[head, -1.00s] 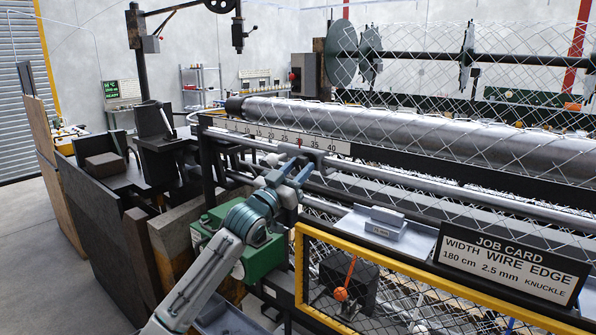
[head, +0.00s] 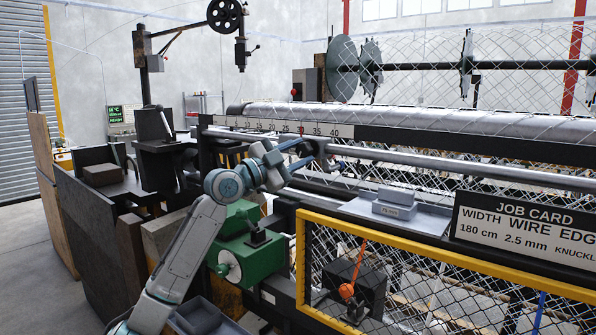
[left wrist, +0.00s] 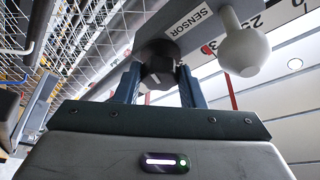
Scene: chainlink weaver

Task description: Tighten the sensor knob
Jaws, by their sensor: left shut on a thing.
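The sensor knob (left wrist: 158,64) is a dark faceted knob under a grey block, the sensor (left wrist: 183,40), which carries a white SENSOR label. My left gripper (left wrist: 157,84) is shut on the knob, with one blue finger on each side of it. A pale ball-ended handle (left wrist: 243,50) stands to the right of the label. In the head view my left gripper (head: 301,155) reaches the sensor (head: 319,147) on the rail below the number scale; its fingers largely hide the knob there. My right gripper is not in view.
The number scale (head: 272,127) runs just above the rail (head: 420,160). A yellow-framed mesh guard (head: 400,239) stands in front, below a grey tray (head: 420,218) and a job card (head: 520,232). A green motor housing (head: 250,258) lies beneath my left arm.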

